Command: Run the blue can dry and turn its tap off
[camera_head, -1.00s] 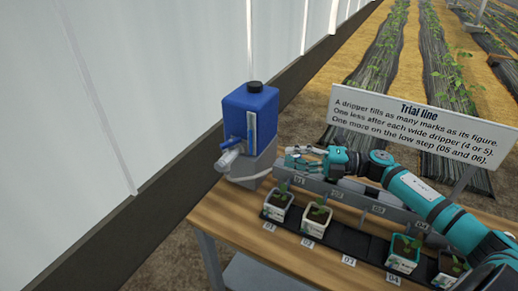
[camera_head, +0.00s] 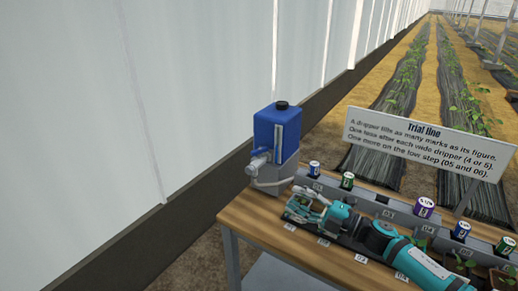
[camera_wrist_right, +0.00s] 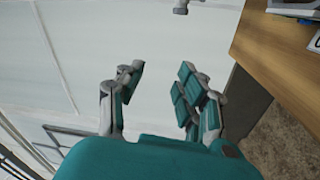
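The blue can (camera_head: 276,133) stands upright on a grey stand (camera_head: 272,176) at the table's far left corner, with a black cap and a pale level strip. Its tap (camera_head: 262,156), with a blue lever and a grey spout, is on the can's left front side. The lever's exact setting is too small to tell. My right gripper (camera_head: 299,205) is over the pot row, right of and nearer than the can, apart from it. In the right wrist view, the right gripper (camera_wrist_right: 162,72) has its fingers spread with nothing between them. My left gripper is not in view.
Drippers with coloured labels, such as a purple one (camera_head: 424,207), stand along the grey rail behind my right arm. Pots sit in the row in front, partly hidden by my arm. A Trial line sign (camera_head: 428,143) stands behind. The wall (camera_head: 90,120) is left of the table.

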